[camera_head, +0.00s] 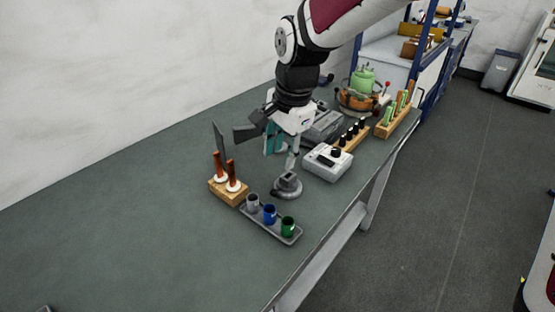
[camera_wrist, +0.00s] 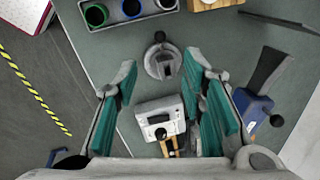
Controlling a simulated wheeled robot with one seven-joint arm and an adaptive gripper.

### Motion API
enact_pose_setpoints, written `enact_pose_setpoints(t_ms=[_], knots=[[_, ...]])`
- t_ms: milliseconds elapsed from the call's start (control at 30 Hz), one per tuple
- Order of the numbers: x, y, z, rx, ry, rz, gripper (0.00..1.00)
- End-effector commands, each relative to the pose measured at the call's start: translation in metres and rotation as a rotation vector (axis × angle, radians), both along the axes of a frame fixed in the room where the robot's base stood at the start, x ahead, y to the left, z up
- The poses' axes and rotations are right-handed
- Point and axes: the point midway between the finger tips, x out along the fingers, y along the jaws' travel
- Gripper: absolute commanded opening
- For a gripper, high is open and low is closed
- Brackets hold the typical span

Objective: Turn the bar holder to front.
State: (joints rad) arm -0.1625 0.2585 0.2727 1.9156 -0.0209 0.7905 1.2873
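A grey round stand with a small block on top (camera_head: 287,183) sits on the bench, and it also shows in the wrist view (camera_wrist: 162,62) with a dark knob on its far side. It looks like the bar holder, though a wooden block with two brown rods (camera_head: 228,190) stands to its left; I cannot tell for certain which is meant. My gripper (camera_head: 284,148) hangs just above and behind the round stand. In the wrist view my gripper (camera_wrist: 165,78) has its teal-padded fingers apart, with nothing held between them. The stand lies beyond the gap between the fingertips.
A grey tray (camera_head: 270,225) with grey, blue and green cups is in front. A white device with a knob (camera_head: 327,162) stands close on the right. Wooden racks (camera_head: 393,122) and a green vessel (camera_head: 362,82) are farther back. Bench (camera_head: 120,220) is clear at left.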

Motion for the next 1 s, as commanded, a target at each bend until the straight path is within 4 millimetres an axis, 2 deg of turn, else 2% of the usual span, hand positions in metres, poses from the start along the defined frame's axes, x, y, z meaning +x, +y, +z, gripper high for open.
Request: enact_pose_setpoints(t_ms=[167,700,1000], knots=[[0.003,0.003,-0.018,0.0,0.006,-0.005,0.37],[0.017,0.015,-0.115,0.0,0.006,-0.004,0.37],[0.02,0.018,-0.135,0.002,0.003,-0.005,0.37]])
